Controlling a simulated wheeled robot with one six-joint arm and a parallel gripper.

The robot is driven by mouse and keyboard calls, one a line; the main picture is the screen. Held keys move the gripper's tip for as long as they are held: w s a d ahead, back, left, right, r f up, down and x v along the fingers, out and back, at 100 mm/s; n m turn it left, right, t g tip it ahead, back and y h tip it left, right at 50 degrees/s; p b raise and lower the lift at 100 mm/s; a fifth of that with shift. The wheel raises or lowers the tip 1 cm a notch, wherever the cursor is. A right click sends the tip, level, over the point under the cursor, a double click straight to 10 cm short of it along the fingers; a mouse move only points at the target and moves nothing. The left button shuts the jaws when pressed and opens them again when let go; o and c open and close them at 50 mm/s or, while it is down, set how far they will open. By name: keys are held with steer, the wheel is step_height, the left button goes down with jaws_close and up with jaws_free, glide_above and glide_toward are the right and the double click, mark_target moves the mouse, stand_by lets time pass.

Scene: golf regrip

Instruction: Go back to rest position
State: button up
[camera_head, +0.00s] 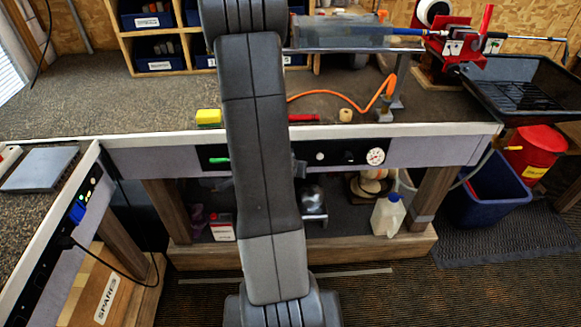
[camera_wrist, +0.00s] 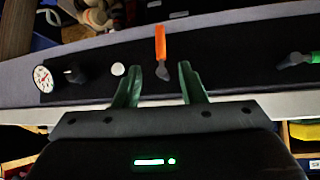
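My gripper (camera_wrist: 159,80) is open in the wrist view, with its two green fingers spread and nothing between them. An orange-handled lever (camera_wrist: 161,48) on the dark bench-front panel (camera_wrist: 225,66) shows just beyond the fingertips, in line with the gap. It appears apart from the fingers. In the head view my arm rises up the middle and hides my gripper and the orange lever. The same panel (camera_head: 430,151) shows on the bench front there.
The panel carries a green-handled lever (camera_head: 218,160), a white button (camera_head: 320,156), a black knob (camera_head: 348,157) and a gauge (camera_head: 376,156).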

steer(key=shift+s+a+r, duration=0.1)
steer(key=shift+s+r, duration=0.4)
steer(key=b+x, duration=0.1)
steer(key=x, duration=1.3)
steer(key=shift+r, duration=0.1)
steer(key=shift+s+r, duration=0.1)
steer(key=p+v, duration=0.1)
steer(key=v, duration=1.3)
steer(key=b+x, duration=0.1)
steer(key=x, duration=1.3)
steer(key=shift+w+f+b, duration=0.25)
steer(key=shift+f+b, duration=0.15)
steer(key=shift+b, duration=0.45)
steer(key=shift+s+a+r+b, duration=0.1)
steer(key=shift+a+b, duration=0.05)
steer(key=shift+b, duration=0.65)
